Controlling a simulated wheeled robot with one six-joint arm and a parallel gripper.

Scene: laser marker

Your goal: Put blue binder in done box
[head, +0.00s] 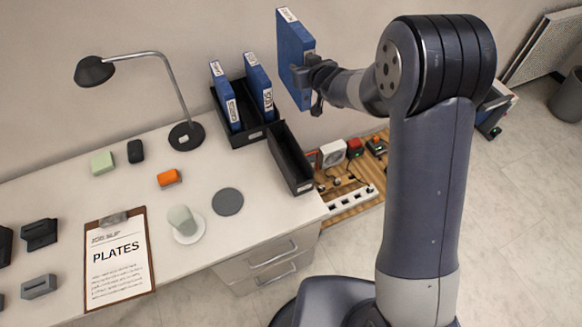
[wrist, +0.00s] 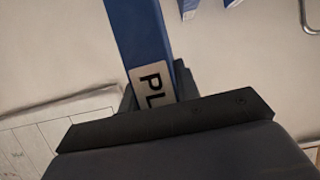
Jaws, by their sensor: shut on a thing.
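My gripper (head: 308,78) is shut on a blue binder (head: 292,50) and holds it up in the air, upright, to the right of the other binders. In the wrist view the held blue binder (wrist: 139,35) runs up from between my fingers, and its pale label (wrist: 153,88) reads "PL" before the gripper hides the rest. An empty black open box (head: 291,160) stands at the desk's right end, below the held binder. I see no "done" mark on it. Two more blue binders, one on the left (head: 224,97) and one on the right (head: 259,84), stand in a black holder (head: 245,137).
A desk lamp (head: 187,134) stands left of the holder. A clipboard (head: 119,262), an orange block (head: 168,177), a grey disc (head: 228,201) and other small items lie on the white desk. A low wooden board with sockets (head: 350,198) is right of the desk.

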